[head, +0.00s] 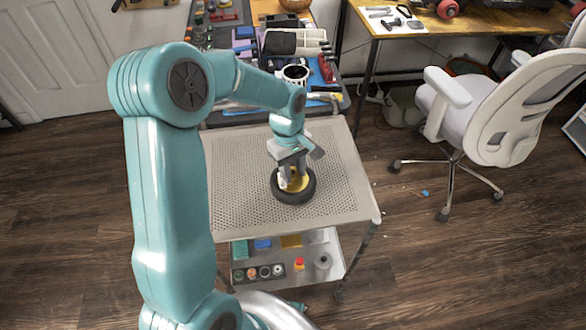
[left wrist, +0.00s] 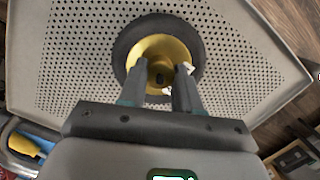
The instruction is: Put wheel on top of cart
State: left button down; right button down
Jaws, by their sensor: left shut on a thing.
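The wheel (head: 295,196) has a black tyre and a yellow hub. It is over the perforated top of the cart (head: 235,180), towards the middle right of that top. In the left wrist view the wheel (left wrist: 185,42) lies flat against the cart's perforated top (left wrist: 75,50). I cannot tell whether it rests fully on the surface. My left gripper (head: 291,182) comes down from above and is shut on the wheel at its hub. Its two fingers (left wrist: 160,85) reach into the yellow hub in the left wrist view. My right gripper is not in view.
The cart's lower shelf (head: 330,262) holds several small items. A cluttered workbench (head: 230,118) stands behind the cart. A white office chair (head: 490,110) is at the right. The cart top around the wheel is clear.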

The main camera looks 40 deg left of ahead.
pick_arm(q)
jog(key=shift+f, duration=0.15)
jog(key=c, duration=0.8)
grip_release()
jog(key=shift+r, duration=0.6)
jog(key=r, duration=0.3)
jog(key=a+r, duration=0.1)
jog(key=r, duration=0.3)
jog(key=r+p, duration=0.1)
jog(key=r, duration=0.3)
jog(key=shift+w+a+r, duration=0.1)
jog(key=shift+w+a, duration=0.1)
jog(key=shift+a, duration=0.15)
